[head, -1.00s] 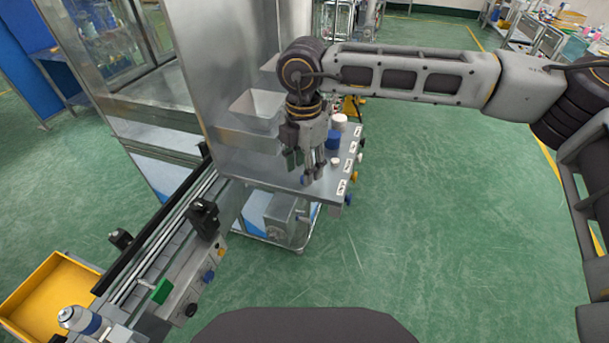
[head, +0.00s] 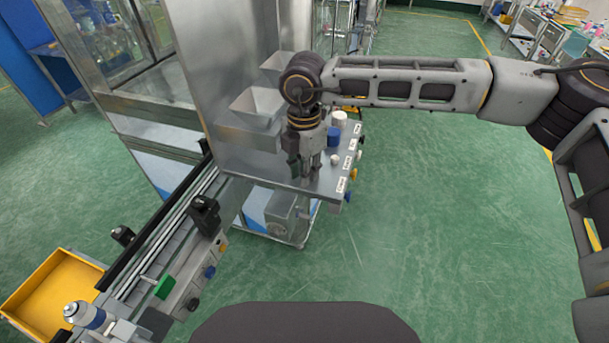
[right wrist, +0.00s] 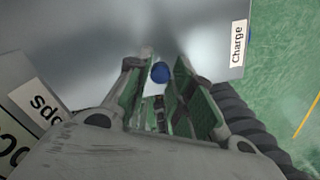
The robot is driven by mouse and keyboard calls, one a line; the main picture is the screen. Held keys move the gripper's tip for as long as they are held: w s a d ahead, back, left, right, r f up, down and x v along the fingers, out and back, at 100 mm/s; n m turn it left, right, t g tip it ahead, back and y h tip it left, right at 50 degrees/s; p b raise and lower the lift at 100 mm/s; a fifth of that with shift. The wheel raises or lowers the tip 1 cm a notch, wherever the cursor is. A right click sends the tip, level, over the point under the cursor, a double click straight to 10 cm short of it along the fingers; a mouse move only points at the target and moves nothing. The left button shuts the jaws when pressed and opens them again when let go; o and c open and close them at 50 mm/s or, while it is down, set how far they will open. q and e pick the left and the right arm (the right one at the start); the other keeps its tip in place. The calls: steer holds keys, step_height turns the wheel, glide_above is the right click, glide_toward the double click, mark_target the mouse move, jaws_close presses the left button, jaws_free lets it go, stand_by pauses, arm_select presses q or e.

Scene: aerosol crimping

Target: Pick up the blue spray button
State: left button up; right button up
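The blue spray button (right wrist: 160,72) is a small round blue piece on the grey metal tabletop in the right wrist view. It lies between the fingertips of my right gripper (right wrist: 158,66), which is open with a finger on either side. I cannot tell whether a finger touches the button. In the head view, my right gripper (head: 304,170) points down, low over the left part of the small metal table (head: 318,190); the button is hidden there by the fingers. My left gripper is not in view.
A blue cylinder (head: 333,137) and a white one (head: 339,118) stand behind and right of the gripper. Labels and knobs line the table's right edge. A steel cabinet with hoppers (head: 257,104) stands close to the left. A conveyor (head: 165,235) and yellow tray (head: 50,292) lie lower left.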

steer(key=shift+c, duration=0.8)
steer(key=shift+r, duration=0.15)
steer(key=shift+r, duration=0.5)
step_height(320, 180, up, 17)
steer(key=b, duration=0.4)
steer(key=shift+f, duration=0.15)
